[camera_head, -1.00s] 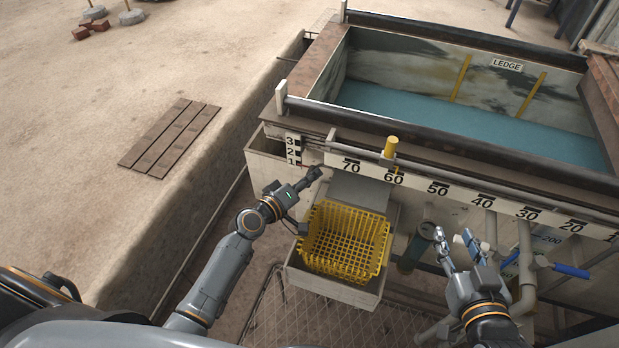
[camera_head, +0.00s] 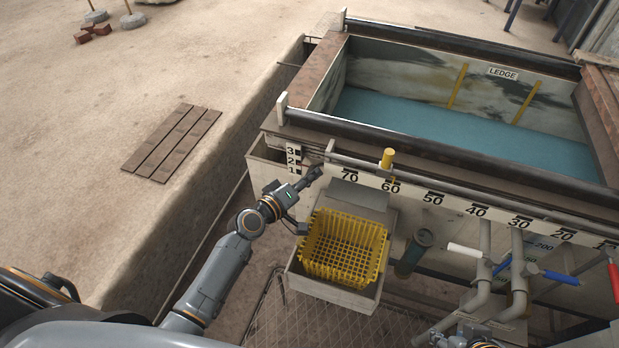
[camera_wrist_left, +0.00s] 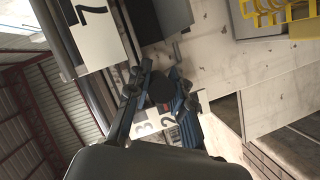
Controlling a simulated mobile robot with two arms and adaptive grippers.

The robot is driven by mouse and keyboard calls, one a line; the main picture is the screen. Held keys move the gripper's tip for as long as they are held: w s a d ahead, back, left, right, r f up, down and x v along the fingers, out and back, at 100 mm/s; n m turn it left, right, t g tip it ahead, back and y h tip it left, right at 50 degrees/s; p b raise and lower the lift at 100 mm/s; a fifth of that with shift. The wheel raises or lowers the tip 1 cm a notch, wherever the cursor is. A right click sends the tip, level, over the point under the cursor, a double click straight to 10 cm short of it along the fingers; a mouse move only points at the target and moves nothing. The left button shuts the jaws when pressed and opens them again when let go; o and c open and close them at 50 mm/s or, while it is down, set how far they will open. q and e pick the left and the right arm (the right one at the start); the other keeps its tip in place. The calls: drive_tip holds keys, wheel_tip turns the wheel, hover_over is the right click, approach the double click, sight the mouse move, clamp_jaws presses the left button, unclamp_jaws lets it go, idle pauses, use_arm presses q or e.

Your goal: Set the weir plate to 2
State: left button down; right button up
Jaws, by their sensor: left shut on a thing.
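The upright scale plate (camera_head: 292,160) with marks 3, 2 and 1 stands at the left end of the tank front; part of it shows in the left wrist view (camera_wrist_left: 143,129). My left gripper (camera_head: 313,175) is just right of the scale's lower end. In the left wrist view its fingers are closed around a dark round knob (camera_wrist_left: 161,88), with a small red mark beside it. The weir plate itself is mostly hidden by the gripper, and I cannot read its setting. My right gripper (camera_head: 438,338) is at the bottom edge, mostly cut off.
A yellow basket (camera_head: 345,248) sits in a tray below the gripper. A long number rail (camera_head: 433,198) with a yellow-topped post (camera_head: 388,158) runs along the tank. Pipes with white (camera_head: 465,250), blue (camera_head: 562,277) and red (camera_head: 614,276) handles are at the right.

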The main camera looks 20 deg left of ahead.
use_arm(q)
drive_tip(key=shift+w+r, duration=0.1)
drive_tip(key=shift+r, duration=0.1)
drive_tip(key=c, duration=1.2)
unclamp_jaws()
drive_tip(key=shift+o, duration=0.2)
drive_tip(key=shift+f, duration=0.15)
